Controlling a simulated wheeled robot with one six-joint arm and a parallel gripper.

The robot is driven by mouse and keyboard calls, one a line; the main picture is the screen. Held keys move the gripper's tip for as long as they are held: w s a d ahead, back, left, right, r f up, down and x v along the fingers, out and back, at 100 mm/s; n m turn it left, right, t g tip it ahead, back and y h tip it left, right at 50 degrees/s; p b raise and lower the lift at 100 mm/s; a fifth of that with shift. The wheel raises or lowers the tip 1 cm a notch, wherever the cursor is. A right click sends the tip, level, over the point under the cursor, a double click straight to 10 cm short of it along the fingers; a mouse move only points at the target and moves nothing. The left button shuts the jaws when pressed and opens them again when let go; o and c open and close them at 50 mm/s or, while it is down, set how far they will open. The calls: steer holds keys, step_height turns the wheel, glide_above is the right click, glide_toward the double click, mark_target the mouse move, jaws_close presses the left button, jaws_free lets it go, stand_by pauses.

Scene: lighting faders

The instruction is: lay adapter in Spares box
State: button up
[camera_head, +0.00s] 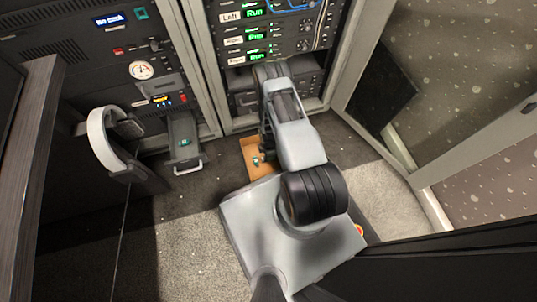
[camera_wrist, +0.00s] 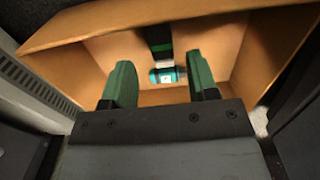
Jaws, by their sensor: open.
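An open orange-brown box (camera_head: 261,172) stands on the floor below the rack, partly hidden behind my arm. It fills much of the wrist view (camera_wrist: 135,27), and no label on it is readable. A small teal piece with a pale label, apparently the adapter (camera_wrist: 166,76), lies inside the box. A teal spot (camera_head: 257,161) shows in the box in the head view. My gripper (camera_wrist: 161,62) is open, with its two green-padded fingers apart at the box's opening. The teal piece shows in the gap between them, and I see no grip on it.
A dark strip with a green band (camera_wrist: 158,38) is inside the box beyond the teal piece. A pulled-out grey drawer (camera_head: 184,140) bears another small teal item. Rack cabinets stand behind, and an open door (camera_head: 455,110) is at right. Carpet (camera_head: 190,240) is clear at front left.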

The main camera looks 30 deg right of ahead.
steer(key=w+a+r+m+t+p, duration=0.1)
steer(key=w+a+r+m, duration=0.2)
steer(key=r, duration=1.5)
steer(key=w+r+m+p, duration=0.2)
steer(key=r+m, duration=0.2)
steer(key=r, duration=1.4)
steer(key=s+a+r+m, duration=0.2)
steer(key=s+r+m, duration=0.2)
steer(key=s+r, duration=0.3)
steer(key=s+a+r+m+t, duration=0.1)
steer(key=s+a+r+m, duration=0.2)
steer(key=s+r, duration=0.5)
step_height(320, 180, up, 4)
steer(key=shift+r+m+t, duration=0.2)
steer(key=shift+m+t, duration=0.1)
steer(key=shift+m, duration=0.6)
steer(key=shift+a, duration=0.1)
